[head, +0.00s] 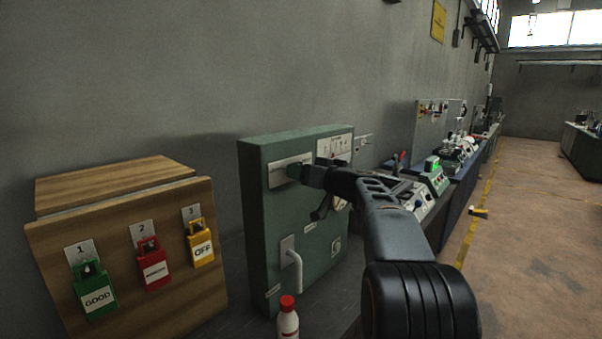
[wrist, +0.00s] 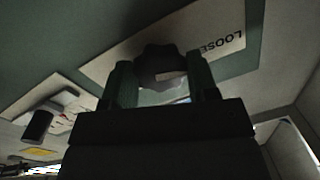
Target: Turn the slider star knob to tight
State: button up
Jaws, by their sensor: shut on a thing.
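The slider star knob (wrist: 163,62) is dark and lobed, and sits on a pale plate (wrist: 100,68) marked LOOSE in the wrist view. My gripper (wrist: 160,86) is shut on the knob, with one green finger on each side of it. In the head view my gripper (head: 303,172) reaches to the upper left of the green cabinet (head: 262,230), at the pale slider plate (head: 277,178). The knob is largely hidden by the fingers there. Any TIGHT marking is not readable, and I cannot tell how far the knob is turned.
A lever with a dark handle (head: 320,213) and a pale curved handle (head: 296,268) are on the cabinet below my gripper. A red-capped bottle (head: 288,322) stands in front. A wooden box (head: 130,235) with three coloured tags is at left. A bench with equipment (head: 437,182) extends right.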

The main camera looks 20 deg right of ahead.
jog(key=shift+f, duration=0.1)
jog(key=shift+a+m+t+h+p, duration=0.15)
jog(key=shift+m+t+h, duration=0.15)
jog(key=shift+m, duration=4.85)
jog(key=shift+d+m+t+h+p, duration=0.15)
jog(key=shift+m+h, duration=0.3)
jog(key=shift+m, duration=4.75)
jog(key=shift+a+m+t+h+p, duration=0.15)
jog(key=shift+m+t+h, duration=0.15)
jog(key=shift+m, duration=5.15)
jog(key=o, duration=0.9)
